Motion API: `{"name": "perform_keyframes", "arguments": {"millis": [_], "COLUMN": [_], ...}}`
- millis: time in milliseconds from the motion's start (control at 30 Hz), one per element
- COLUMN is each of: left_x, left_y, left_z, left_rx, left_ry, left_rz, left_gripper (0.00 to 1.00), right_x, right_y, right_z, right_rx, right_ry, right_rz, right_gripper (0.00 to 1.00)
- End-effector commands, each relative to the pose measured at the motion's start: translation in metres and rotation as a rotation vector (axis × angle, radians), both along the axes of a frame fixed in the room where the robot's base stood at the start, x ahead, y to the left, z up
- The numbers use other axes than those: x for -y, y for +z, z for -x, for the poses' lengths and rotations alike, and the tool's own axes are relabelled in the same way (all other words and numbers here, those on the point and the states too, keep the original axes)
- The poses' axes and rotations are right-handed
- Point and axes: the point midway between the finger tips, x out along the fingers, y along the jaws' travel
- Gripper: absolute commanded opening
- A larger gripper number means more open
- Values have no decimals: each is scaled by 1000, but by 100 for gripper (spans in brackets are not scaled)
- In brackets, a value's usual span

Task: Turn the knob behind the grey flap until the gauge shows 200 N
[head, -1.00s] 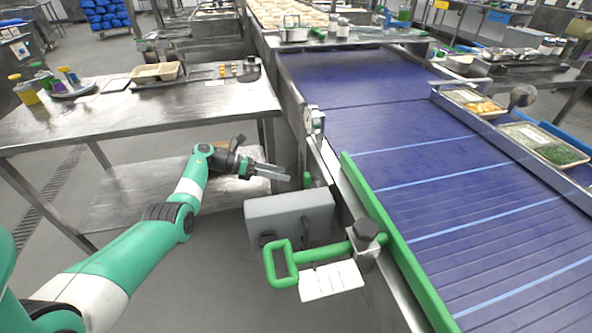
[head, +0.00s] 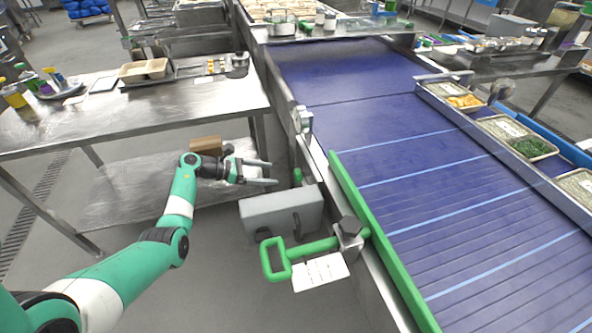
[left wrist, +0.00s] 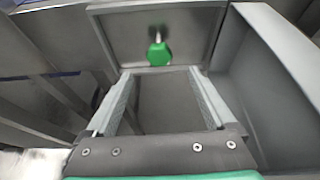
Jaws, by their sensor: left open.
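The green knob (head: 298,177) shows just behind the grey flap-like housing (head: 280,210) beside the conveyor. In the left wrist view the green knob (left wrist: 159,54) sits on a short stem in front of a grey metal panel (left wrist: 185,30). My left gripper (head: 273,172) is open and empty, pointing at the knob from the left. In the left wrist view the knob appears just beyond and between the fingertips of my left gripper (left wrist: 160,73), not touching. The gauge (head: 303,120) is a round white dial on the conveyor's side, seen at an angle; its reading is too small to tell.
A green handle (head: 275,258) and a white label plate (head: 320,272) stick out below the housing. The blue conveyor (head: 400,140) with its green edge rail (head: 375,235) lies to the right. A steel table (head: 130,105) stands left, with a brown box (head: 206,146) below.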

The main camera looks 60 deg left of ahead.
Motion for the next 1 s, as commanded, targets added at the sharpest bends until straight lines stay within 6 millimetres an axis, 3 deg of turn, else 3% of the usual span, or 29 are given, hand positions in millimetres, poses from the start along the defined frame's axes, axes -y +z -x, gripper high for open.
{"name": "perform_keyframes", "arguments": {"millis": [167, 400, 600, 967, 1000], "left_x": [4, 14, 19, 20, 20], "left_y": [-13, -36, -47, -46, -46], "left_z": [-17, -66, -96, -105, -105], "left_rx": [-1, -1, 0, -1, -1], "left_ry": [-3, -5, -3, 0, 0], "left_rz": [2, 4, 3, 3, 3], "left_gripper": [89, 89, 89, 89, 83], "right_x": [0, 0, 0, 0, 0], "right_y": [-14, -43, -61, -62, -62], "right_z": [0, 0, 0, 0, 0], "right_rx": [-1, -1, -1, -1, -1], "right_ry": [0, 0, 0, 0, 0], "right_rz": [0, 0, 0, 0, 0], "right_gripper": [50, 50, 50, 50, 50]}}
